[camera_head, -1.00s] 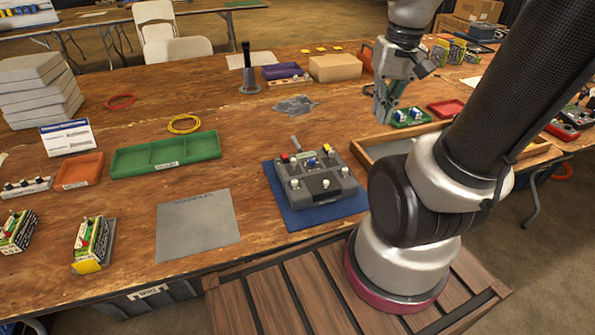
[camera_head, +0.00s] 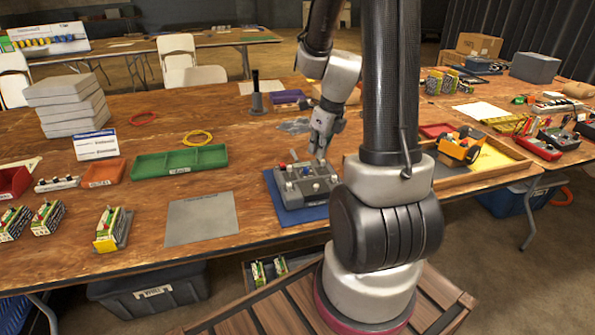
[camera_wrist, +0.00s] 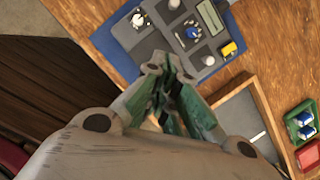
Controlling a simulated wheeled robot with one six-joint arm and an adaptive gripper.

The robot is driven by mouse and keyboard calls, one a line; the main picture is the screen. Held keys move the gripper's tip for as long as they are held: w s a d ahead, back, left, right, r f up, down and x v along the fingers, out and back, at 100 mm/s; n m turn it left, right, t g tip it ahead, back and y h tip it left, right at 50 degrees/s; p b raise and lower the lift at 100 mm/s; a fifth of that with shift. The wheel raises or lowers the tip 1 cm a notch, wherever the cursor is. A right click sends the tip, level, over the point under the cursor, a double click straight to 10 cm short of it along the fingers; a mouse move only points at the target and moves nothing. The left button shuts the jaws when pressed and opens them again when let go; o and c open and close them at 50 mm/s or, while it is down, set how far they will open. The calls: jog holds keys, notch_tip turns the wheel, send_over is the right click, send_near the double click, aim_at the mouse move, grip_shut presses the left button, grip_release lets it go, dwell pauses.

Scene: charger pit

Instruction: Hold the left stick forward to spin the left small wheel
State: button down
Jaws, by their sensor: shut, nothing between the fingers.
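A grey controller box (camera_head: 304,183) lies on a blue mat (camera_head: 303,213) near the table's front, with white knobs, coloured buttons and a stick on top. A white knob (camera_head: 289,187) shows at its front left; I cannot tell its tilt. The wrist view shows part of the controller (camera_wrist: 185,42). My gripper (camera_head: 320,157) is above the far right part of the controller, pointing down. In the wrist view its green-padded fingers (camera_wrist: 168,72) are shut and empty. Contact with the controller cannot be told. An orange vehicle (camera_head: 460,146) with dark wheels stands in a wooden tray (camera_head: 490,177).
A grey sheet (camera_head: 202,218) lies left of the controller, and a green divided tray (camera_head: 180,161) behind it. Small green-and-yellow blocks (camera_head: 112,229) stand at the front left. Bare table lies between them. My arm hides part of the table right of the controller.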

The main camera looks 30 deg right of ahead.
aim_at(290, 171)
dwell(0.4)
jog(key=x, duration=1)
jog(key=shift+w+f, duration=0.15)
jog(key=shift+w+a, duration=0.2)
jog(key=shift+w, duration=0.35)
jog(key=shift+w+a, duration=0.2)
jog(key=shift+w, duration=0.4)
jog(key=shift+w+a, duration=0.15)
jog(key=shift+w, duration=0.5)
jog(key=shift+r, duration=0.2)
